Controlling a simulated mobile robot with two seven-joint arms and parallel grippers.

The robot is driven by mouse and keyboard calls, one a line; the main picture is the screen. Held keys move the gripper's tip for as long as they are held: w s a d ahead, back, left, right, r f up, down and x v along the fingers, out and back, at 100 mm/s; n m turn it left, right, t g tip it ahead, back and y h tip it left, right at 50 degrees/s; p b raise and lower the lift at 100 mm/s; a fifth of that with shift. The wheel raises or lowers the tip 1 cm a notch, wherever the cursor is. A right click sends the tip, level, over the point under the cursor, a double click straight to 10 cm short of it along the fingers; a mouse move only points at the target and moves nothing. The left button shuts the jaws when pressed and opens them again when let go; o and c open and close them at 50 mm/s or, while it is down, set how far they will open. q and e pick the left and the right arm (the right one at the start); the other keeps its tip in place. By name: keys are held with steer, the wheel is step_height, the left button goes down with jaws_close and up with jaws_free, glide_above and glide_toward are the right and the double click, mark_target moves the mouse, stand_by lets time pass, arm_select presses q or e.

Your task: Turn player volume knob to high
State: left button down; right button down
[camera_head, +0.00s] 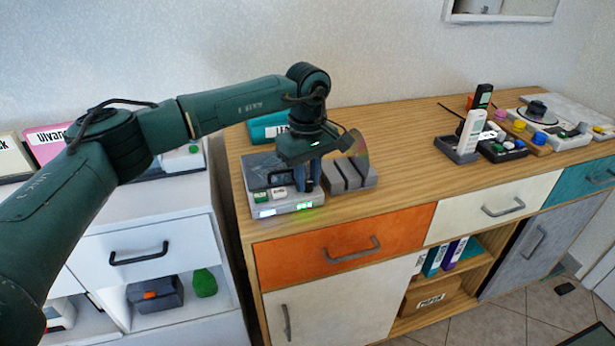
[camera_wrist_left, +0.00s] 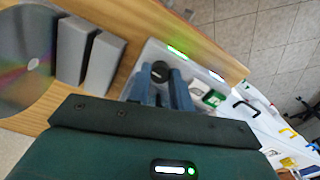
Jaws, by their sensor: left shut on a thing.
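The grey player (camera_head: 287,209) sits at the left front of the wooden cabinet top, with a lit green display and a white light on its front edge. A green button and a white button show on its top at the left. My left gripper (camera_head: 308,188) reaches down over the player's right part. In the left wrist view its blue fingers (camera_wrist_left: 162,88) are closed around the round black volume knob (camera_wrist_left: 160,71). The knob's pointer or setting cannot be made out. My right gripper is in neither view.
A grey disc rack (camera_head: 350,178) with a shiny disc (camera_head: 359,152) stands right beside the player. A teal box (camera_head: 266,128) lies behind. Small devices and a black tray (camera_head: 456,151) are at the far right. The middle of the cabinet top (camera_head: 410,130) is clear.

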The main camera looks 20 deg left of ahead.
mark_target(307, 182)
arm_select(q)
steer(key=shift+m, duration=0.5)
steer(key=c, duration=1.5)
jaws_free()
steer(key=shift+c, duration=0.2)
step_height(307, 182, up, 13)
steer(key=shift+r, duration=0.15)
